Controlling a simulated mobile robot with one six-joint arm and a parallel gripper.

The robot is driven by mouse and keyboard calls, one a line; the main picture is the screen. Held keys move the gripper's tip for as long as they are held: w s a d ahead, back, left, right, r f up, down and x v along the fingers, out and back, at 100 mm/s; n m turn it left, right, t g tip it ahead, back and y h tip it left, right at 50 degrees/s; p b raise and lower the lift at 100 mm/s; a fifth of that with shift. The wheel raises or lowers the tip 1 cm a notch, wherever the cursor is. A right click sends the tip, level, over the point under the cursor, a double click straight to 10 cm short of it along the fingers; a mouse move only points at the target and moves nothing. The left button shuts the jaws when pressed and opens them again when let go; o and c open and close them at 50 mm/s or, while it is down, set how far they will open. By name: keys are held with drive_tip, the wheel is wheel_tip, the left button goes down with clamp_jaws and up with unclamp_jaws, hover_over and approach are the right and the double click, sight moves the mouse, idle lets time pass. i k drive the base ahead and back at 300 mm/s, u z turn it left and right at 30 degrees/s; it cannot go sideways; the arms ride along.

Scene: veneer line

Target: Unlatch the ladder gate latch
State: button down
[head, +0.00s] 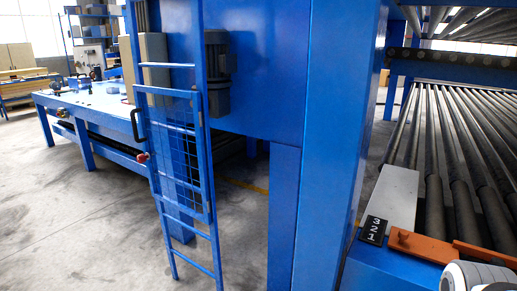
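A blue ladder (200,233) stands upright against the blue machine frame, left of centre. A blue gate (168,91) with a wire mesh panel covers its middle part. A black pull handle (134,124) sits on the gate's left edge. Below the handle, a small red part with a pale piece (142,158) is at the same edge. It may be the latch, but it is too small to tell its position. The gate lies in line with the ladder and looks closed.
A long blue table (68,99) stands behind the ladder at left. A thick blue post (335,140) and a grey motor (218,75) are to its right. A roller conveyor (450,150) and an orange bar (425,246) fill the right. The floor (80,220) at front left is clear.

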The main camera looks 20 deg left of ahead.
sight(141, 157)
drive_tip(key=u, duration=3.1)
drive_tip(key=i, duration=4.2)
